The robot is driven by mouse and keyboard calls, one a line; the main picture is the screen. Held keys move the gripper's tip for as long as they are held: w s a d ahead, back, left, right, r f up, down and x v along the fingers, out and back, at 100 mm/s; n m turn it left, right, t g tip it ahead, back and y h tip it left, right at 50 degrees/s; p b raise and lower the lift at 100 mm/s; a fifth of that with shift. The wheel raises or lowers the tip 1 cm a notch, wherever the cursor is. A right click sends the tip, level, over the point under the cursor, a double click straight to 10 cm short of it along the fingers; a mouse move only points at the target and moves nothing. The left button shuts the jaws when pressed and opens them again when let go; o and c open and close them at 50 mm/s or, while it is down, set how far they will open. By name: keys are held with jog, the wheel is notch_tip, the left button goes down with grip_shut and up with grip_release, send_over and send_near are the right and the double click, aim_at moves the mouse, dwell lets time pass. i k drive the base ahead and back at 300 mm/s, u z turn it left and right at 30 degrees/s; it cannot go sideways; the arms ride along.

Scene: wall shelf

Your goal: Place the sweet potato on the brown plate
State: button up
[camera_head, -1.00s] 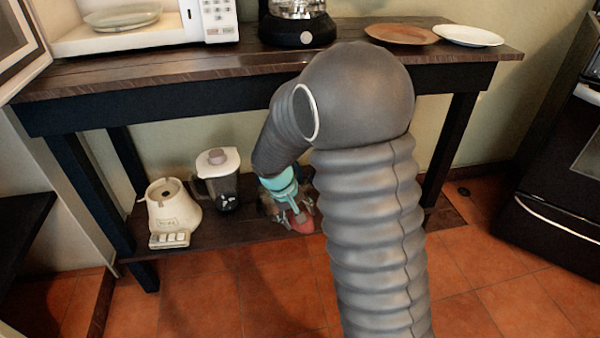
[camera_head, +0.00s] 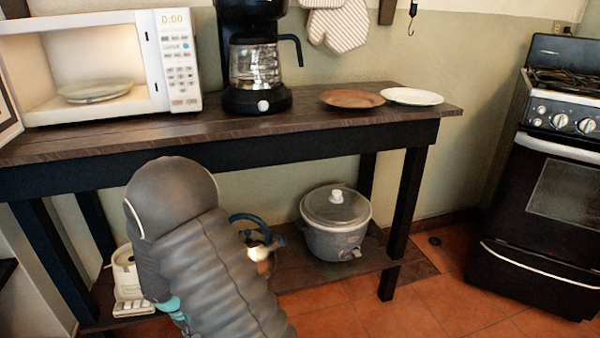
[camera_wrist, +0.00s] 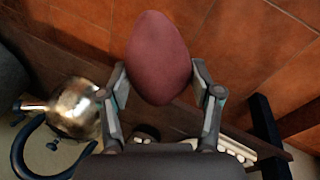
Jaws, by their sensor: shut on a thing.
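The sweet potato (camera_wrist: 158,58) is reddish-brown and fills the top middle of the wrist view. My gripper (camera_wrist: 160,85) is shut on it, with a finger on each side. In the head view my arm hides the sweet potato, and only a teal part of my gripper (camera_head: 172,306) shows at the lower left, below the tabletop. The brown plate (camera_head: 351,98) lies flat on the tabletop at the back right, with nothing on it. My gripper is well below and left of that plate.
A white plate (camera_head: 412,96) lies right beside the brown one. A coffee maker (camera_head: 258,100) and an open microwave (camera_head: 178,60) stand left on the tabletop (camera_head: 300,112). On the lower shelf are a slow cooker (camera_head: 335,230), a metal kettle (camera_wrist: 75,105) and a white appliance (camera_head: 124,275).

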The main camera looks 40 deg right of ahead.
aim_at(350, 109)
jog(key=u, duration=2.3)
jog(key=k, duration=1.7)
jog(key=z, duration=2.4)
